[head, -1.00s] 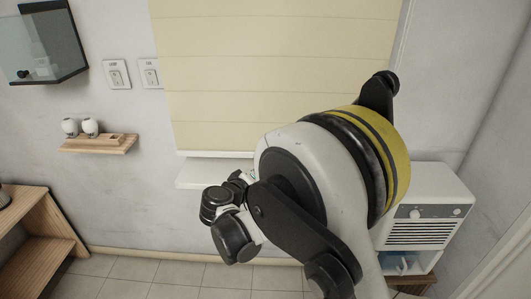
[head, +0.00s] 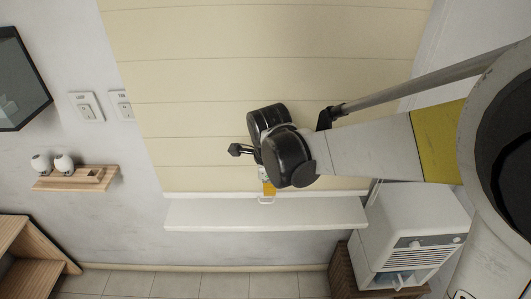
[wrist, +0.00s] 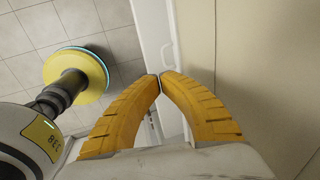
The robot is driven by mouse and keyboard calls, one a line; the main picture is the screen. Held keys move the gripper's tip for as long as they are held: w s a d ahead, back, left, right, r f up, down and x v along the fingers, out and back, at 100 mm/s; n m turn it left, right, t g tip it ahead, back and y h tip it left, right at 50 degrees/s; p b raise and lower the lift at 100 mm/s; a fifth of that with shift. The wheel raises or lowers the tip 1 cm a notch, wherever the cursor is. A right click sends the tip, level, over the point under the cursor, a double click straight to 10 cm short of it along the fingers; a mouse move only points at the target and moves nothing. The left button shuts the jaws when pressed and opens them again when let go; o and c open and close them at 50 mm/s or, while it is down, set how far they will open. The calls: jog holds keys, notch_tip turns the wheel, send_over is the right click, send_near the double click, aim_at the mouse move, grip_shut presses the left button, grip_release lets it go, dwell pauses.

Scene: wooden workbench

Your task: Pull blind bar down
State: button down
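The cream blind (head: 190,120) hangs on the wall, with a thin white bar (head: 215,195) along its lower edge. A small white pull handle (head: 266,201) sits near the bar's middle; it also shows in the wrist view (wrist: 167,54). My gripper (head: 269,190) is in front of the blind's lower part, just above the handle in the head view. In the wrist view my gripper's two yellow fingers (wrist: 160,77) have their tips together, with nothing visible between them. The handle lies just beyond the tips; I cannot tell whether they touch it.
A white sill (head: 265,215) runs below the bar. A white appliance (head: 405,235) stands on a wooden stand at the right. A small wooden shelf (head: 75,180) with white items and light switches (head: 86,107) are on the left wall. The floor below is clear.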

jog(key=b+x, duration=0.2)
jog(key=x, duration=0.7)
jog(key=shift+b, duration=0.3)
jog(key=shift+w, duration=0.1)
jog(key=b+x, duration=0.2)
jog(key=s+b+x, duration=0.1)
jog(key=b+x, duration=0.1)
jog(key=x, duration=0.1)
jog(key=shift+s+f, duration=0.1)
jog(key=shift+f, duration=0.1)
jog(key=shift+r, duration=0.1)
